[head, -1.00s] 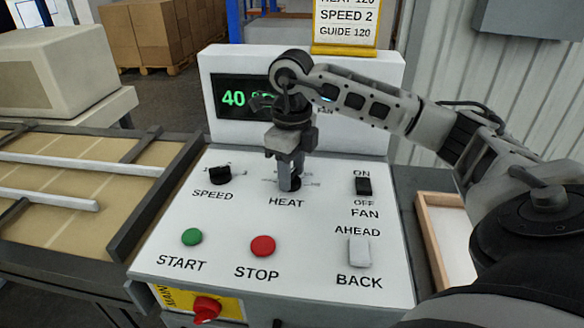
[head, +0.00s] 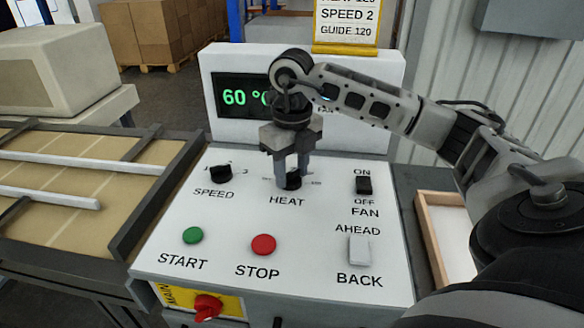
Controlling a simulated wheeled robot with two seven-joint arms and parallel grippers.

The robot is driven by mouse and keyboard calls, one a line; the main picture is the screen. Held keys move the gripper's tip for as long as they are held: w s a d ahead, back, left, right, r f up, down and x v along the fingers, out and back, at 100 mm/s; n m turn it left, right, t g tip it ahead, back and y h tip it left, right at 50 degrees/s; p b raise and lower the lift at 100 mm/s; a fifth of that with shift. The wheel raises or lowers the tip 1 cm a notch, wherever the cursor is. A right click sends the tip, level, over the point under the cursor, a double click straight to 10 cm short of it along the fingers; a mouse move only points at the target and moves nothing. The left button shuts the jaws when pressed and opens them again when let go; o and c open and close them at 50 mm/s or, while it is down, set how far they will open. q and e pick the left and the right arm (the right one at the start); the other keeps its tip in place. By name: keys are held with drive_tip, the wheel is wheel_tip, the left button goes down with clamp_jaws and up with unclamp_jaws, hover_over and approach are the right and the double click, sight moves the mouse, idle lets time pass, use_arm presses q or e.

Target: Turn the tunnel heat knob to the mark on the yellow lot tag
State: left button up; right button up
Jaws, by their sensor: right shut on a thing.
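The black heat knob (head: 292,181) sits above the word HEAT on the white control panel (head: 215,257). My right gripper (head: 292,182) points down with its fingers on both sides of the knob, shut on it. My wrist and fingers hide much of its scale and pointer. The dark display (head: 236,97) reads 60 ° in green, with the rest hidden behind my wrist. The yellow lot tag (head: 345,47) at the top reads SPEED 2 and GUIDE 120; its top line is cut off by the picture edge. My left gripper is not in view.
The panel also has a speed knob (head: 220,174), a fan switch (head: 363,184), an ahead/back switch (head: 358,250), a green start button (head: 193,235), a red stop button (head: 263,244) and a red knob (head: 207,306) on the front. A conveyor (head: 75,215) lies left, a wooden tray (head: 432,240) right.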

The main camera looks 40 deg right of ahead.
sight(292, 173)
drive_tip(key=shift+r, duration=0.1)
drive_tip(key=o, duration=0.9)
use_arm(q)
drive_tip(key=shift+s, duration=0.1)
use_arm(e)
drive_tip(key=shift+o, duration=0.2)
drive_tip(key=shift+r, duration=0.5)
use_arm(q)
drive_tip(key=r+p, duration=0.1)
drive_tip(key=p, duration=0.1)
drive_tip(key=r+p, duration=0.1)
drive_tip(key=p, duration=0.1)
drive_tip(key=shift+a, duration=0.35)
use_arm(e)
wheel_tip(292, 173, up, 15)
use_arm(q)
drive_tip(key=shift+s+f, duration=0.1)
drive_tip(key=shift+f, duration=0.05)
